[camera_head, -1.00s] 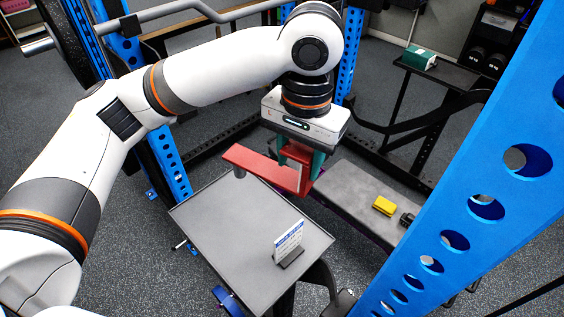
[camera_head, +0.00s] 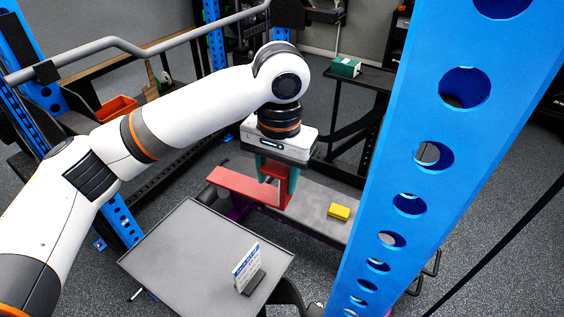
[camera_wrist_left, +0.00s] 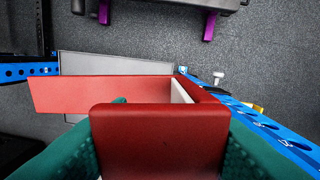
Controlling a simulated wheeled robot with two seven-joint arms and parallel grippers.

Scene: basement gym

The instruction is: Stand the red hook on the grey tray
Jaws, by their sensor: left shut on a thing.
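The red hook (camera_head: 240,187) is an angled red piece with a long flat arm that points left in the head view. My left gripper (camera_head: 276,187), with green fingers, is shut on its right end and holds it up behind the tray. In the left wrist view the hook (camera_wrist_left: 160,140) fills the space between the green fingers. The grey tray (camera_head: 190,245) is a flat top at the lower middle of the head view. Its surface is bare except for a small white sign. My right gripper is in neither view.
The white sign with blue print (camera_head: 246,268) stands near the tray's right side. A grey bench (camera_head: 318,204) with a yellow block (camera_head: 339,211) lies behind the tray. A blue perforated post (camera_head: 430,160) rises close on the right. The tray's left and middle are clear.

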